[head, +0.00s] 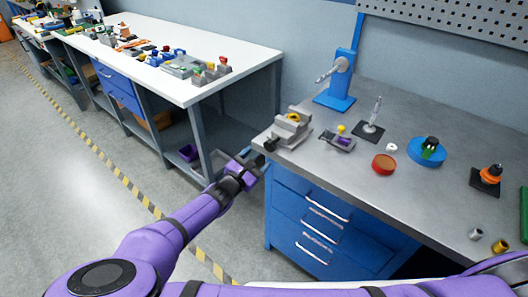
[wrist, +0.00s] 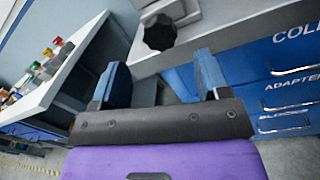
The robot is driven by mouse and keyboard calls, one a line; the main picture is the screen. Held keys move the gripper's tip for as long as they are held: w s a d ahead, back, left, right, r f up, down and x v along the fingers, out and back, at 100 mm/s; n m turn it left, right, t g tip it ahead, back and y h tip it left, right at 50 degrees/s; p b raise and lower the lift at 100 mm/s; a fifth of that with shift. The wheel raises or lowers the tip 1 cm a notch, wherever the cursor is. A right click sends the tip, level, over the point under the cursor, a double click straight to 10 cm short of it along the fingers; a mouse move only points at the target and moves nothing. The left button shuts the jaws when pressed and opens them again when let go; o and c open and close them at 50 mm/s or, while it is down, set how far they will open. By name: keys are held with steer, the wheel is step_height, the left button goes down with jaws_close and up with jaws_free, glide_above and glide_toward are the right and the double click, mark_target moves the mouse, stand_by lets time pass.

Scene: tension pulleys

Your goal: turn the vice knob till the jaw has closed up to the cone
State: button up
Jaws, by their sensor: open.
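The grey vice (head: 291,132) stands at the left front corner of the grey bench. A small yellow piece (head: 293,117), perhaps the cone, sits between its jaws; its shape is too small to tell. The vice's dark knob (head: 270,145) faces the bench's left front edge. In the wrist view the black lobed knob (wrist: 160,32) is near the top, beyond my fingertips. My gripper (head: 254,165) is open and empty, just off the bench edge and below the knob. In the wrist view its two blue fingers (wrist: 161,68) stand apart, without touching the knob. The jaw gap is not clear.
Right of the vice on the bench (head: 345,160) are a small device with a yellow top (head: 338,140), a red round container (head: 383,164) and a blue disc (head: 426,152). A blue stand (head: 338,85) rises behind. A white table (head: 215,87) stands left, across a gap.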

steer(key=shift+v, duration=2.1)
steer(key=shift+c, duration=0.4)
